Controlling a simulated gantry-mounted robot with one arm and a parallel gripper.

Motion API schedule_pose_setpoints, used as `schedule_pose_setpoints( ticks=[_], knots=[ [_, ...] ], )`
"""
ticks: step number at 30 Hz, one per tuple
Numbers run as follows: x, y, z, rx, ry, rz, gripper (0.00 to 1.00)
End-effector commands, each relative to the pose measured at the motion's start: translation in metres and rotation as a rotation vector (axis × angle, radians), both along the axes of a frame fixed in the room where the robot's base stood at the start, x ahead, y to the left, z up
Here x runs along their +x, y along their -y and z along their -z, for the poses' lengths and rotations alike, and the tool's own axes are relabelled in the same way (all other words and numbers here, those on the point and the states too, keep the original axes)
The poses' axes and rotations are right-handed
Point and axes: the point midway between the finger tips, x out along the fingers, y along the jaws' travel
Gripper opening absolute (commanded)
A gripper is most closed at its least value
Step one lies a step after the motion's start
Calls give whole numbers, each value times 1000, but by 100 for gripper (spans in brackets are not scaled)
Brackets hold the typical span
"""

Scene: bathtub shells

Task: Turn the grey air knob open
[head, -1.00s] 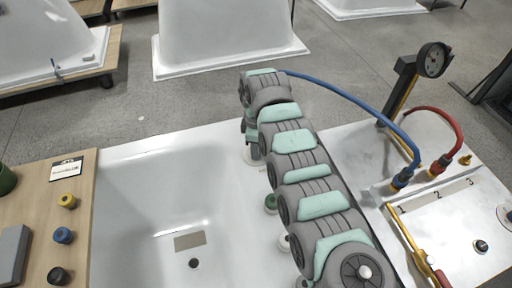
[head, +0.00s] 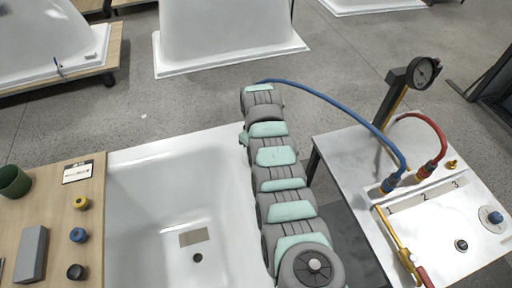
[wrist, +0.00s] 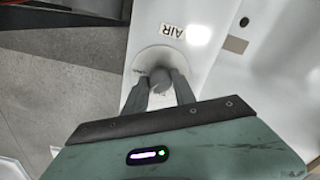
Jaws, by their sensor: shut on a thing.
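In the wrist view my gripper (wrist: 161,84) is shut on the grey air knob (wrist: 158,75). Its two fingers lie on either side of the knob, which shows only in part between them. The knob sits on a round pale base on the white tub rim. The AIR label (wrist: 173,32) is on the rim just beyond it. I cannot tell how far the knob is turned. In the head view my arm hides the gripper and the knob.
The white tub (head: 150,180) lies left of my arm. A wooden board (head: 35,235) holds yellow, blue and black knobs at the left. A white bench (head: 350,160) with blue and red hoses and a gauge (head: 423,71) stands at the right, across a gap.

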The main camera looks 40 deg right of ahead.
Motion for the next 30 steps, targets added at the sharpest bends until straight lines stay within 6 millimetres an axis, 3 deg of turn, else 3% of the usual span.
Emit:
schedule_pose_setpoints(
  ticks=[18,30],
  knots=[
    [2,0,-2,-1,2,577,0],
    [1,0,0,-1,3,852,0]
  ],
)
